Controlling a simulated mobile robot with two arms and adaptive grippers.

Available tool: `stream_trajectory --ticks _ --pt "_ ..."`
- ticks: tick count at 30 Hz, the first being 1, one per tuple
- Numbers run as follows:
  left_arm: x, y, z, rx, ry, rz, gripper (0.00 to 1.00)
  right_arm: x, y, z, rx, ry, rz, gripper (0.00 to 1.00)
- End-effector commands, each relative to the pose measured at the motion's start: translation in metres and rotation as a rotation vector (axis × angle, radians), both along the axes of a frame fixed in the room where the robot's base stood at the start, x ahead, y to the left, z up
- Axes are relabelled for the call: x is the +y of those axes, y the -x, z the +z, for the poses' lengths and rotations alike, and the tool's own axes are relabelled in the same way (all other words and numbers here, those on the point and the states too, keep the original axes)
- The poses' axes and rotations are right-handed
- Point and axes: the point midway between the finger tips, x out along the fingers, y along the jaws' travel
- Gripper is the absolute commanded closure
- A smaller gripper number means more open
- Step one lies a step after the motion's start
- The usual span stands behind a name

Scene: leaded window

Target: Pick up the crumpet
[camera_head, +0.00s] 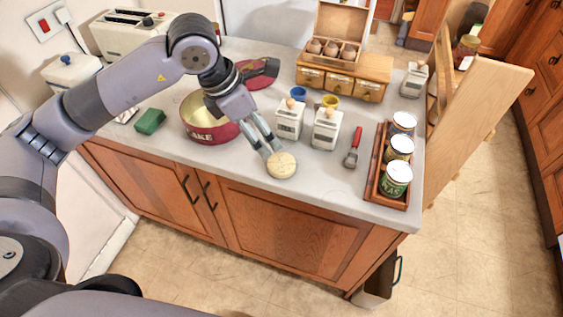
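The crumpet (282,166) is a round, pale, flat-faced piece near the front edge of the grey worktop. My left gripper (274,153) reaches down from the upper left, with its fingertips at the crumpet's back left edge. A narrow gap shows between the two fingers. The view does not show whether they touch or grip the crumpet, or whether it rests on the worktop. My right gripper is not in view.
A red and cream cake tin (209,120) stands left of my gripper. Two white canisters (289,119) (326,129) stand just behind the crumpet. A red-handled tool (353,148) and a wooden tray (374,185) with tins lie to the right.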

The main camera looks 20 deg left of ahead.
Motion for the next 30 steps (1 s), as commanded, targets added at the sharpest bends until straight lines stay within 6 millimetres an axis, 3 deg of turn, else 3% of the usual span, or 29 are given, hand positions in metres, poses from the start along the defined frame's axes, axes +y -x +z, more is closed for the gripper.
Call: stream_trajectory --ticks 10,20,24,30 --pt "-0.022 -0.017 -0.066 0.005 0.004 -0.003 0.17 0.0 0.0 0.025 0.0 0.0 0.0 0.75" --pt "-0.027 -0.025 -0.092 0.003 0.003 -0.002 0.17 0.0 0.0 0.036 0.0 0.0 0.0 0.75" --pt "-0.027 -0.029 -0.112 0.007 0.003 -0.001 0.17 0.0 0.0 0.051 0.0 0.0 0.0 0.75" --pt "-0.033 -0.035 -0.135 0.003 0.005 -0.001 0.17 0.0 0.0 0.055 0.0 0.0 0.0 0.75"
